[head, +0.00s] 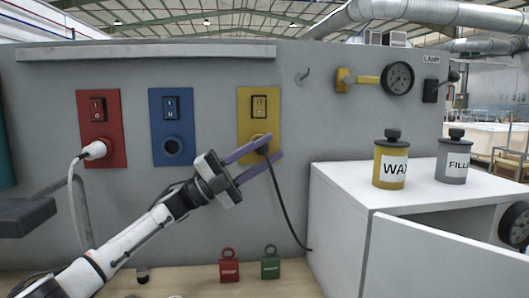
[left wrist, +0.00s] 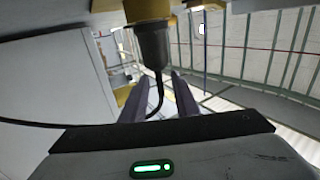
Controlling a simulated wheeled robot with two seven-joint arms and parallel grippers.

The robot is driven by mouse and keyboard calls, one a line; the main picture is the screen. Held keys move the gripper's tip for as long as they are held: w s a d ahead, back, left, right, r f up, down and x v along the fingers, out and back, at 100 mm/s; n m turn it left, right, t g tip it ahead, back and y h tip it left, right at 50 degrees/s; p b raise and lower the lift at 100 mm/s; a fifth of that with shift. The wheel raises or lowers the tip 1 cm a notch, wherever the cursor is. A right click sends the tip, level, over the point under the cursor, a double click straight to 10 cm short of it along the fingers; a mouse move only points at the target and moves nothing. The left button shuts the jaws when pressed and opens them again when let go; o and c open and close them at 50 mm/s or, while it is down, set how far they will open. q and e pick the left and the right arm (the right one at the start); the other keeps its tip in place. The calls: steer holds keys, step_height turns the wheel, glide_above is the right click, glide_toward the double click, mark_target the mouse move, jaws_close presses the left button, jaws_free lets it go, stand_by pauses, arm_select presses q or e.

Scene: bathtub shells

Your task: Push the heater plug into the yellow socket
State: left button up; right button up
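The yellow socket (head: 259,137) is the round opening low on the yellow wall panel (head: 244,120), below a switch. The heater plug is a dark grey cylinder in the left wrist view (left wrist: 153,43). Its far end meets the yellow socket part; how deep it sits I cannot tell. In the head view the plug is mostly hidden by my fingers. Its black cord (head: 285,205) hangs toward the white cabinet. My left gripper (head: 276,145) has its purple fingers apart, just in front of the socket. In the wrist view the plug lies beyond the fingers, with no clear grip. My right gripper is not in view.
A red panel (head: 115,150) holds a white plug (head: 95,150); a blue panel (head: 157,127) has an empty socket. Red (head: 229,268) and green (head: 270,266) tags stand on the bench. The white cabinet (head: 350,190) stands close at right, carrying the WAX (head: 390,174) and FILL (head: 452,171) canisters.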

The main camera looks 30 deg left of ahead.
arm_select(q)
steer(key=b+v, duration=0.3)
steer(key=v, duration=0.7)
steer(key=shift+s+a+f, duration=0.1)
